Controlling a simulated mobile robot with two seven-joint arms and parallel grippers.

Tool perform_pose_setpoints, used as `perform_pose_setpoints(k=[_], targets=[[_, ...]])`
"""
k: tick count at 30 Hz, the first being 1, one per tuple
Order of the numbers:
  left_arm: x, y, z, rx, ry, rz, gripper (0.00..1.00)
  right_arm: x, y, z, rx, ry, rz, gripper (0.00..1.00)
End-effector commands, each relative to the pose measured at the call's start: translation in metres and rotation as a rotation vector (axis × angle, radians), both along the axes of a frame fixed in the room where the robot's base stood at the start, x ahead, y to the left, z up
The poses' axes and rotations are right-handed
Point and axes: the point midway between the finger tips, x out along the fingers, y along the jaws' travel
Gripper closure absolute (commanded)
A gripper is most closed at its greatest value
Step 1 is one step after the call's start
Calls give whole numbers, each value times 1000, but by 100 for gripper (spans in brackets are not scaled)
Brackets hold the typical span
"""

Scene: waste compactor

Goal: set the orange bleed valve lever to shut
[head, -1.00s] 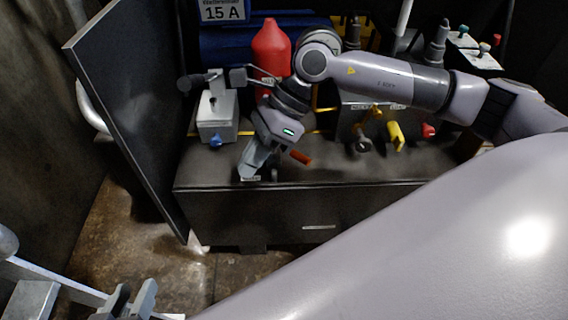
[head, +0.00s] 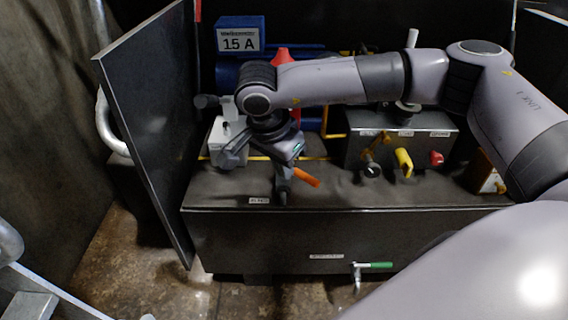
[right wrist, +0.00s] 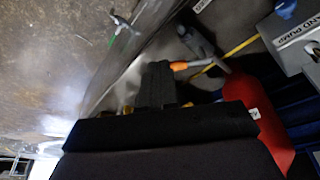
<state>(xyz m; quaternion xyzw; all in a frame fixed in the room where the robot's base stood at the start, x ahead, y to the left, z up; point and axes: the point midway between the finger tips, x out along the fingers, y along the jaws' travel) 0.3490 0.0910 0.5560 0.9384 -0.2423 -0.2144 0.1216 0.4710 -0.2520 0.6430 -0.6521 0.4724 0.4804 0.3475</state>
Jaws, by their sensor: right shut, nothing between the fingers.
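The orange bleed valve lever (head: 306,177) points right and slightly toward the front edge from a grey valve body on the bench top. A small label (head: 259,200) lies left of it. My right gripper (head: 234,156) is shut and empty, above the bench to the left of the valve. In the right wrist view its dark fingers (right wrist: 157,85) are close to the orange lever (right wrist: 186,65); I cannot tell whether they touch. Only what looks like a tip of my left gripper (head: 148,317) shows at the bottom edge, its state hidden.
A grey hand pump box (head: 228,145) stands behind my right gripper, and a red bottle (right wrist: 258,120) is nearby. A control box (head: 400,135) with yellow and red knobs stands right. A dark panel (head: 150,130) rises at left. A green-handled valve (head: 375,265) sticks out of the front.

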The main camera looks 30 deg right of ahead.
Motion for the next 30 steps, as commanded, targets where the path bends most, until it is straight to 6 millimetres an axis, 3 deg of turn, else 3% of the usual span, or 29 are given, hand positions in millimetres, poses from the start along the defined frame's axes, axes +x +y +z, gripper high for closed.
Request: perform_pose_setpoints(k=[1,8,16,30], targets=[[1,0,-5,-3,-8,-1,57,1,-4,-16,-1,2,-3,100],[0,13,-3,67,-99,21,57,5,-17,-62,2,1,-1,100],[-2,21,-2,110,-150,36,57,16,-49,-66,1,-1,-5,100],[-2,22,0,118,-160,38,57,17,-54,-66,2,0,-1,100]])
